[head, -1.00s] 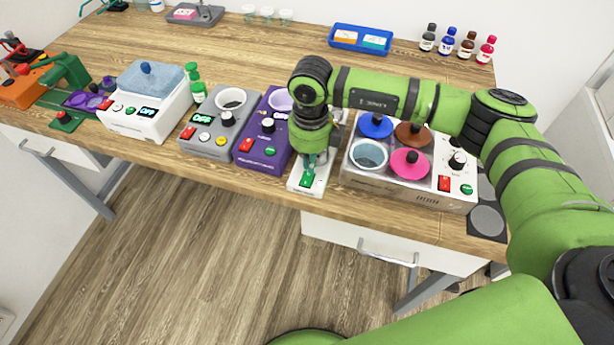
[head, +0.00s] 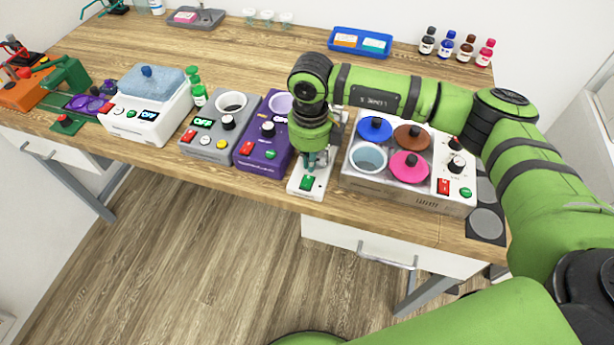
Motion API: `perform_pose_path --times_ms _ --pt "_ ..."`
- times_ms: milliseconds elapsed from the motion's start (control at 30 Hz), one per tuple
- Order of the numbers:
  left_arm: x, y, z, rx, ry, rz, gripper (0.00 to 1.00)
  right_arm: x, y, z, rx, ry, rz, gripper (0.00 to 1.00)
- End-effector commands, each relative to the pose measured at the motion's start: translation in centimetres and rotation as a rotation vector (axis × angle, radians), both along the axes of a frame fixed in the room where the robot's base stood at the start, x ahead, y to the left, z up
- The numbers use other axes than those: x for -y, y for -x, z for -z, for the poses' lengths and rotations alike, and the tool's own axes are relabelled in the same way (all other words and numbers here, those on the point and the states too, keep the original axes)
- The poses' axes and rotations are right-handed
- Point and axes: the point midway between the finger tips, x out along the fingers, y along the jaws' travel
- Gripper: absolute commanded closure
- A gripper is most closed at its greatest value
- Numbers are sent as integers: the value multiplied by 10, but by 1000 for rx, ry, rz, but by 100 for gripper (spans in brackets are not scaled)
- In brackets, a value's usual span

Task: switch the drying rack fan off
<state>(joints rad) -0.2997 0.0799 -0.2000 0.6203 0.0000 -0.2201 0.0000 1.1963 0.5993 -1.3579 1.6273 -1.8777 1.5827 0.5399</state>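A narrow white unit (head: 316,187) with a green switch (head: 307,183) stands at the front edge of the bench; it may be the drying rack fan, but its back part is hidden behind my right arm. I cannot read the switch's position. My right gripper (head: 313,163) points down just behind the green switch, over the white unit. Its fingers are small and partly hidden, so I cannot tell whether they are open or shut, or whether they touch the unit. My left gripper is not in view.
A purple device (head: 262,157) stands close on the left, then a grey one (head: 205,142) and a white bath (head: 146,125). A white stainer with coloured lids (head: 372,190) stands close on the right. Several bottles (head: 447,43) and a blue tray (head: 334,47) are at the back.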

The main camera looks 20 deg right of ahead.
Motion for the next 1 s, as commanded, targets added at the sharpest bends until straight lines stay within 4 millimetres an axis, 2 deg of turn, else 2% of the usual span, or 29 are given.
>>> perform_pose_path --times_ms 33,533,1000 --pt "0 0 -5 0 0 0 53 0 0 -7 1 0 0 100" --pt "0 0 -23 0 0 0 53 0 0 -46 1 0 0 100" --pt "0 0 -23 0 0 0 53 0 0 -47 0 0 0 100"
